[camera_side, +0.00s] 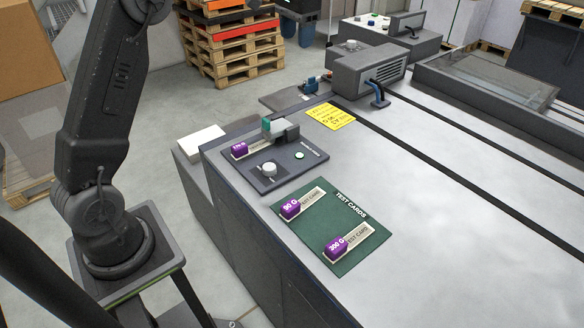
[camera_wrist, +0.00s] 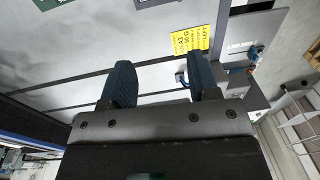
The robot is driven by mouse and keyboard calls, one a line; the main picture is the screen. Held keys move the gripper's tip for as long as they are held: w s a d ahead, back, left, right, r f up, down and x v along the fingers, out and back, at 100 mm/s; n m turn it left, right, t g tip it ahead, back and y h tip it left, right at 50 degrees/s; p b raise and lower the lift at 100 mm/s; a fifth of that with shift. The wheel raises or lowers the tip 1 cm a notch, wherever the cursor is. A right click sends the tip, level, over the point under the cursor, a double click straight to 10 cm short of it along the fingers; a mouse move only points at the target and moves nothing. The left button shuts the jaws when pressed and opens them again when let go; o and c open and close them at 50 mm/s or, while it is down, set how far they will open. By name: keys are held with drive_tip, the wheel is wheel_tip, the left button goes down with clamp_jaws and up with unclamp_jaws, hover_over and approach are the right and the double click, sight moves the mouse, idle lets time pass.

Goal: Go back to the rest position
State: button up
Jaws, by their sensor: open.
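In the wrist view my gripper (camera_wrist: 162,75) is open, with its two blue fingers apart and nothing between them. Part of my arm stands at the left of the side view, but the gripper itself is outside that picture. Two test cards with purple ends, one marked 90 G (camera_side: 291,209) and one marked 200 G (camera_side: 336,249), lie apart on the green mat (camera_side: 346,226). A third purple-ended piece (camera_side: 240,150) sits at the dark test unit (camera_side: 297,169), which has a round knob (camera_side: 269,169).
A yellow note (camera_side: 331,116) lies on the bench (camera_side: 440,215) behind the unit; it also shows in the wrist view (camera_wrist: 190,40). A grey machine (camera_side: 368,72) with a blue part (camera_side: 379,95) stands farther back. The bench's right side is largely clear. Pallets (camera_side: 232,50) stand behind.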

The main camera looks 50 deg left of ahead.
drive_tip(key=s+d+r+t, duration=0.35)
drive_tip(key=s+d, duration=0.55)
drive_tip(key=s, duration=0.6)
drive_tip(key=s+d+f+t, duration=0.1)
drive_tip(key=s+d+f, duration=0.1)
drive_tip(key=s+f, duration=0.2)
drive_tip(key=s+d+f, duration=0.3)
drive_tip(key=s+f, duration=0.1)
drive_tip(key=s, duration=0.7)
drive_tip(key=shift+s+d+f+t+h, duration=0.2)
drive_tip(key=shift+s+f+t+h, duration=0.1)
drive_tip(key=shift+f+t, duration=0.1)
drive_tip(key=shift+w, duration=0.1)
